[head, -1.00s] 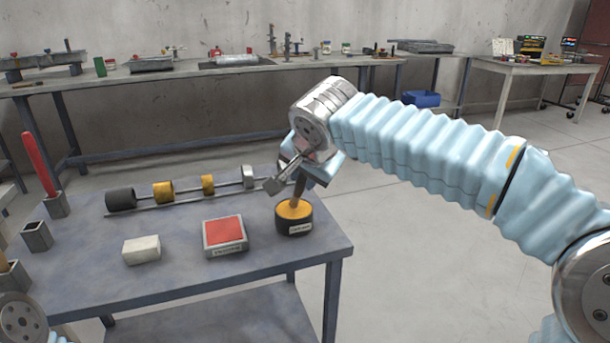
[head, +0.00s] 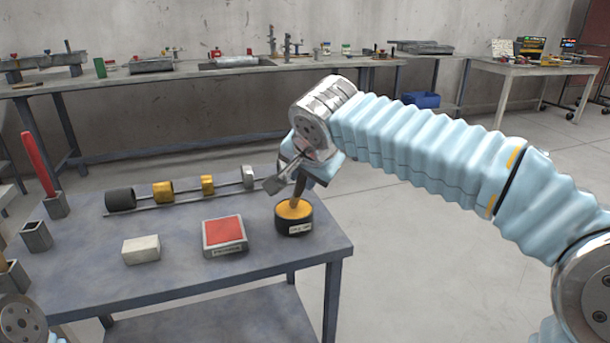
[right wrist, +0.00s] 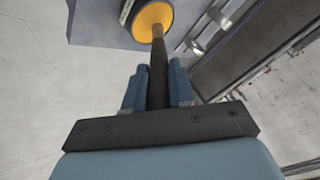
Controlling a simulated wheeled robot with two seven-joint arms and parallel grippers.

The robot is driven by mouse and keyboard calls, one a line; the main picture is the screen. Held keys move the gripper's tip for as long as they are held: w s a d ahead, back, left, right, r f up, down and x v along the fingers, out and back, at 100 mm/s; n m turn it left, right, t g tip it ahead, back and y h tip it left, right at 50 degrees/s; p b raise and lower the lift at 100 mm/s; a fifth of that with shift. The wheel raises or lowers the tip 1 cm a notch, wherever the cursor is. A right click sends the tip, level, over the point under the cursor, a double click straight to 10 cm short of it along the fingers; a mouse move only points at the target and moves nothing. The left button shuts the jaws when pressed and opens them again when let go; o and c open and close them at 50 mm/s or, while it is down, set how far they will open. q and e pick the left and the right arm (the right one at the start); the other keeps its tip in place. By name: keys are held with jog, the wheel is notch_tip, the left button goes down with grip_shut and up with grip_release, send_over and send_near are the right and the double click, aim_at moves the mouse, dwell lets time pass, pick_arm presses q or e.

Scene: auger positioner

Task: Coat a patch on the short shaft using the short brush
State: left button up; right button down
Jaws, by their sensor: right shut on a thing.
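My right gripper (head: 303,172) is shut on a brush (head: 299,190) with a dark handle, which it holds nearly upright, tip down. The brush's lower end is in a round black pot (head: 294,221) with an orange-yellow top, at the table's right end. In the right wrist view the dark handle (right wrist: 158,80) runs between the blue fingers (right wrist: 158,92) to the pot (right wrist: 153,19). A thin shaft (head: 190,199) lies along the table's back, beside black, yellow and metal cylindrical pieces; I cannot tell whether it is the short shaft. My left gripper is not in view.
A red pad in a grey tray (head: 225,250) and a pale block (head: 141,250) lie in front. At the left, a red-handled tool (head: 39,163) stands in a holder beside an empty square holder (head: 36,236).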

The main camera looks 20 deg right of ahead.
dwell(0.3)
notch_tip(320, 180, up, 2)
jog(key=shift+r+p, duration=0.2)
jog(key=shift+p, duration=0.8)
notch_tip(320, 180, up, 2)
jog(key=shift+r+p, duration=0.1)
jog(key=shift+p, duration=0.35)
jog(key=shift+r, duration=1.2)
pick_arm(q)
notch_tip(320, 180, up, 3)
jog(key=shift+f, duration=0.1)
